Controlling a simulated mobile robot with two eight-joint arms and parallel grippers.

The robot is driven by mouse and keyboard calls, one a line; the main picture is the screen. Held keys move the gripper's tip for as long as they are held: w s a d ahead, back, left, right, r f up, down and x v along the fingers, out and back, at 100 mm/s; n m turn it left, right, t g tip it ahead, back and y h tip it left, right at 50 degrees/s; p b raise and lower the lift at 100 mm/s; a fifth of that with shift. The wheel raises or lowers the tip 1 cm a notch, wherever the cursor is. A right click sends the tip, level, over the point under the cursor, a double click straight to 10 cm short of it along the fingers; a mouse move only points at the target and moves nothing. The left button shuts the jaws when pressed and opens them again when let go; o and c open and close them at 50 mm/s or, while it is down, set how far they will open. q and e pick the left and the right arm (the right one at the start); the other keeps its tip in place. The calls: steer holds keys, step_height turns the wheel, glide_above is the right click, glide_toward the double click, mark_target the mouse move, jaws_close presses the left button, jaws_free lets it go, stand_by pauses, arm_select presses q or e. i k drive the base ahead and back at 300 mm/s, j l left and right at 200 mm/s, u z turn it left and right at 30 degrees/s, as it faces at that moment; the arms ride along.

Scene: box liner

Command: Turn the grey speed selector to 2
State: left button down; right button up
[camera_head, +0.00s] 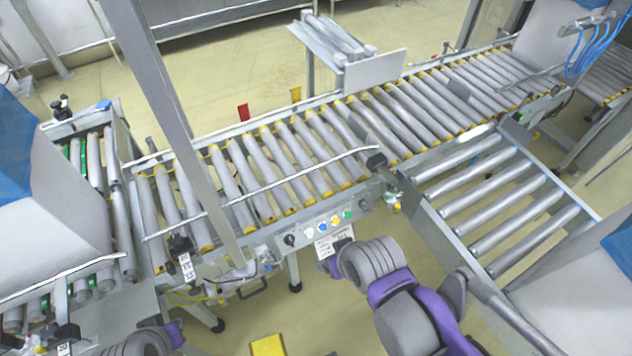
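A small dark grey knob (290,240), which appears to be the speed selector, sits at the left end of the control panel (297,249) on the conveyor's front side. Its pointer and any numbers are too small to read. White, blue, yellow and green buttons sit in a row to its right. My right arm, grey and purple, reaches up from the bottom to just below and right of the panel; its gripper fingers do not show. My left arm shows only in part at the bottom left, and its gripper does not show either.
The roller conveyor (232,172) runs diagonally behind the panel, with no load on its middle. A grey post (165,85) rises left of the panel. A side roller section (505,205) lies at the right. A yellow object (267,346) is on the floor at the bottom.

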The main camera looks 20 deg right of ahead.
mark_target(363, 203)
steer(key=i+l+z, duration=0.1)
steer(key=z, duration=1.25)
steer(key=l, duration=0.1)
